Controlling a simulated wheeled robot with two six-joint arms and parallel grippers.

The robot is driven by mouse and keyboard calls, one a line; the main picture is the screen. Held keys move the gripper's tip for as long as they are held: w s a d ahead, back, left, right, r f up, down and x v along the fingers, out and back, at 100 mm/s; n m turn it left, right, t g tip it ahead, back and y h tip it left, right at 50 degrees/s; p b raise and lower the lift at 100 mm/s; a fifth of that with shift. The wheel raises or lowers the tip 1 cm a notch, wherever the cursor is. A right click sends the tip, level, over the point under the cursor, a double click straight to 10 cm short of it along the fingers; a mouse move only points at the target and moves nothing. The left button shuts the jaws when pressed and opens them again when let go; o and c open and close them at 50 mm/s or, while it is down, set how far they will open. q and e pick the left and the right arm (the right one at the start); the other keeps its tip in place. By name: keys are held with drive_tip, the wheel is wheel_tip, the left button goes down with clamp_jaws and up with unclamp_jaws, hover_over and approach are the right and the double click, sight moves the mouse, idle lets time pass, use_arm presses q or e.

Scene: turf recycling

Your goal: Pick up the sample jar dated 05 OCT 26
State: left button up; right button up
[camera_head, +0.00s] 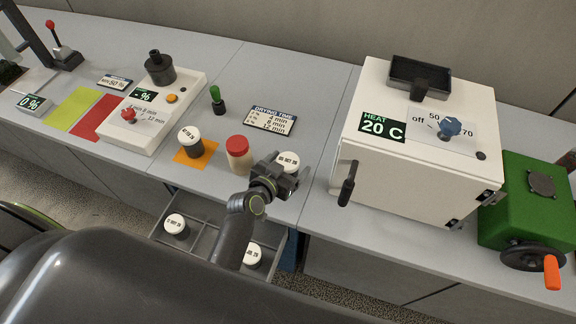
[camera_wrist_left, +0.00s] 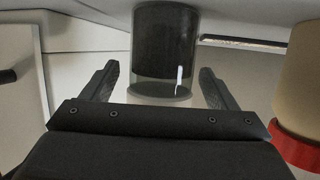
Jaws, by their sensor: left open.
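A white-lidded sample jar (camera_head: 288,159) stands on the grey bench, partly hidden behind my left gripper (camera_head: 285,176). Its lid print seems to read 05 OCT 26, but it is small and partly covered. In the left wrist view, which looks upside down, the clear jar with dark contents (camera_wrist_left: 164,45) lies between the two spread fingers of my left gripper (camera_wrist_left: 158,75). The fingers are open, with visible gaps on both sides of the jar. My right gripper is not in view.
A red-lidded jar (camera_head: 239,154) stands close left of the gripper. Another white-lidded jar (camera_head: 190,141) stands on an orange square. An open drawer (camera_head: 207,236) below holds more white-lidded jars (camera_head: 175,224). A white heater box (camera_head: 415,165) with a black handle stands right.

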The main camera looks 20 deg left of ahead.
use_arm(q)
drive_tip(key=shift+x, duration=1)
drive_tip(key=shift+c, duration=0.2)
